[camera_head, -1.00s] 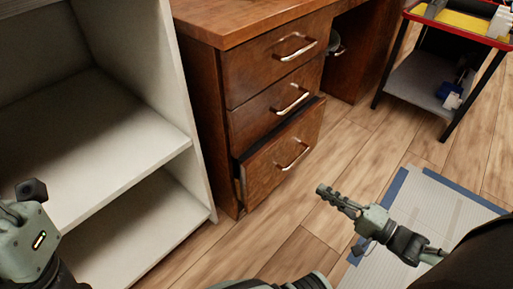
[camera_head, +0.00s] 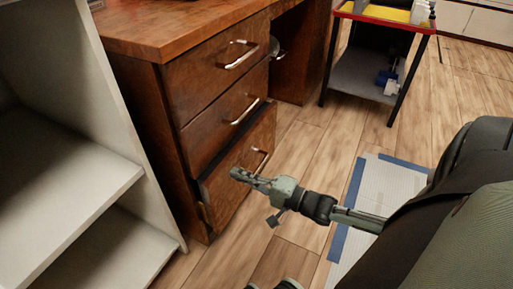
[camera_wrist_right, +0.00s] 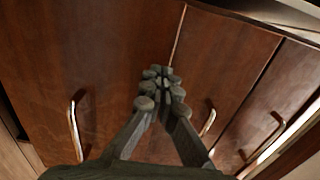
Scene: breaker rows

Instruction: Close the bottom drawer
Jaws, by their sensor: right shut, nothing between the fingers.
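The bottom drawer (camera_head: 222,198) of the brown wooden desk stands partly open, with a dark gap along its top edge. Its metal handle (camera_head: 261,160) is partly behind my right gripper. My right gripper (camera_head: 238,175) is shut and empty, with its fingertips in front of the drawer front in the head view. In the right wrist view, the shut fingers (camera_wrist_right: 160,75) point at the drawer fronts, and the bottom drawer front (camera_wrist_right: 100,50) fills the left side. I cannot tell whether the fingertips touch the wood.
The middle drawer (camera_head: 205,125) and top drawer (camera_head: 200,75) look shut. A white shelf unit (camera_head: 125,130) stands close on the left. A red-rimmed cart (camera_head: 385,22) stands at the back right. A blue-edged mat (camera_head: 375,190) lies on the floor at right.

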